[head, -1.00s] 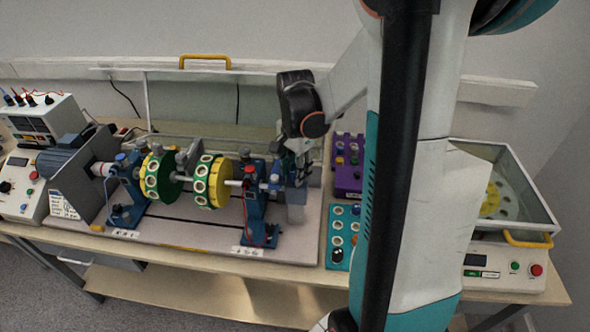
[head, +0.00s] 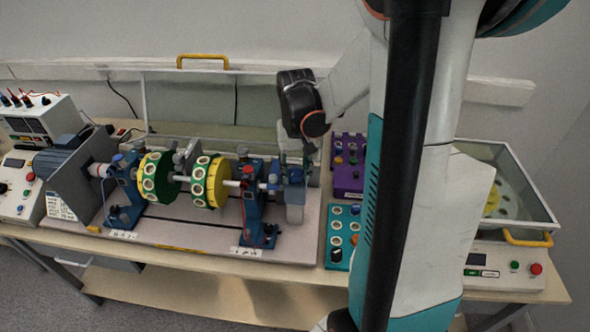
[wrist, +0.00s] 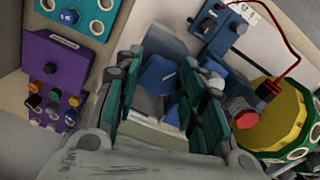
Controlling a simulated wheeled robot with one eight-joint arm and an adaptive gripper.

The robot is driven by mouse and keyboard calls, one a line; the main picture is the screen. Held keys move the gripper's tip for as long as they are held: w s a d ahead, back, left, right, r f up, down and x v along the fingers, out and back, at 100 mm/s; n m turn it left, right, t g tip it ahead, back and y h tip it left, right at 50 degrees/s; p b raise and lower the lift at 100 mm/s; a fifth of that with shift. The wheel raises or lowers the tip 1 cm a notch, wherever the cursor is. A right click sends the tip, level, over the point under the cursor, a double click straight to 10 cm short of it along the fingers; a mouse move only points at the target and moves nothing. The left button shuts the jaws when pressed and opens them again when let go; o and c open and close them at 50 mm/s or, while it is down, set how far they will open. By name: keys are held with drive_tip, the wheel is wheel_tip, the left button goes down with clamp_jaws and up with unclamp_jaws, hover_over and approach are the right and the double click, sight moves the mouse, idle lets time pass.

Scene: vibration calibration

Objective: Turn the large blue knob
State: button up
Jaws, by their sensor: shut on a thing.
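The large blue knob (wrist: 158,76) shows in the wrist view between my fingers, an angular blue piece on a grey block. My gripper (wrist: 163,66) has its two dark green fingers on either side of it and is shut on it. The fingers hide part of the knob. In the head view my gripper (head: 304,150) reaches down onto the grey block (head: 295,205) at the right end of the test rig. A blue part (head: 295,175), which seems to be the knob, shows just below the fingers.
A blue bearing stand (head: 253,205) and the shaft with a yellow and green disc (head: 214,183) are left of my gripper. A purple box (head: 347,183) and a teal tray (head: 337,245) with round holes stand to its right, close by.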

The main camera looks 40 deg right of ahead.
sight(296, 173)
drive_tip(key=n, duration=0.5)
drive_tip(key=shift+d+n, duration=0.1)
drive_tip(key=shift+n, duration=0.2)
idle(0.4)
drive_tip(key=o, duration=1)
drive_tip(key=shift+o, duration=0.2)
wheel_tip(296, 173, up, 12)
